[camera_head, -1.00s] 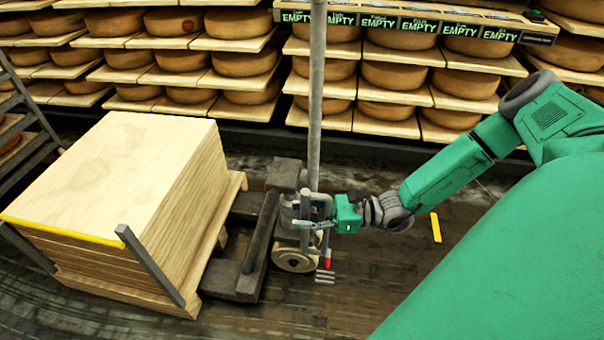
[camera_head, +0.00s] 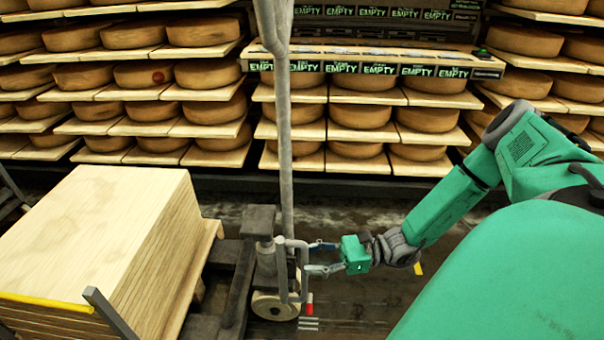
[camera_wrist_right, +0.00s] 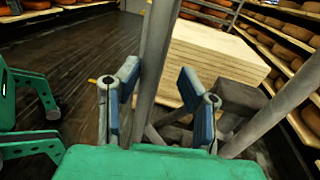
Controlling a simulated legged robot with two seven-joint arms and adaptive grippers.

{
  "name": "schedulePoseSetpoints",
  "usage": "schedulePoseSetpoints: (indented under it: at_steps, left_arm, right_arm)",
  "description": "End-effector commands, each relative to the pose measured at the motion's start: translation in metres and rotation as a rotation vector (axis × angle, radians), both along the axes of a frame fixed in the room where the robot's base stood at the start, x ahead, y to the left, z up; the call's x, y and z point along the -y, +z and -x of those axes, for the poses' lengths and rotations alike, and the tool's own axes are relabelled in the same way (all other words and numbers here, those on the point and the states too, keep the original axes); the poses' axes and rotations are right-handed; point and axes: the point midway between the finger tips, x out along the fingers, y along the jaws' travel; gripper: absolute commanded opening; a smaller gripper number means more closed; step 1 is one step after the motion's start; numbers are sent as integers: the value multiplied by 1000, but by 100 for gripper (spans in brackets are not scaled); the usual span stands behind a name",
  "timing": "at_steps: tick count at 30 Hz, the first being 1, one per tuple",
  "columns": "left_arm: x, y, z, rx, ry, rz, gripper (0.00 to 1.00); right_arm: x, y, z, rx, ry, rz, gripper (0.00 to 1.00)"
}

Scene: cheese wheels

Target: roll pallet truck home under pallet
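The pallet truck (camera_head: 266,252) stands at the right side of the pallet (camera_head: 207,252), with its small pale wheel (camera_head: 275,306) and tall grey handle pole (camera_head: 285,120) showing. The pallet bears a stack of pale boards (camera_head: 105,220); the stack also shows in the right wrist view (camera_wrist_right: 215,52). How far the truck's forks reach under the pallet is hidden. My right gripper (camera_head: 314,258) is open beside the truck's grey upright bar. In the right wrist view its blue-padded fingers (camera_wrist_right: 160,85) stand apart, with a grey bar (camera_wrist_right: 154,60) between them. My left gripper is not in view.
Shelves of cheese wheels (camera_head: 360,115) line the back, with a ledge of EMPTY labels (camera_head: 380,68). A grey post (camera_head: 110,313) stands at the front of the stack.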

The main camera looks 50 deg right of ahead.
Motion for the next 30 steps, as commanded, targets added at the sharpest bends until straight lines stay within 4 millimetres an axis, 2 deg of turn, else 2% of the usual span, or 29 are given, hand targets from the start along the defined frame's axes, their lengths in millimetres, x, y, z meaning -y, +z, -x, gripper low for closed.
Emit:
schedulePoseSetpoints:
  at_steps: [30]
  left_arm:
    - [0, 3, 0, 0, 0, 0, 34]
  right_arm:
    - [57, 0, 44, -1, -1, 0, 34]
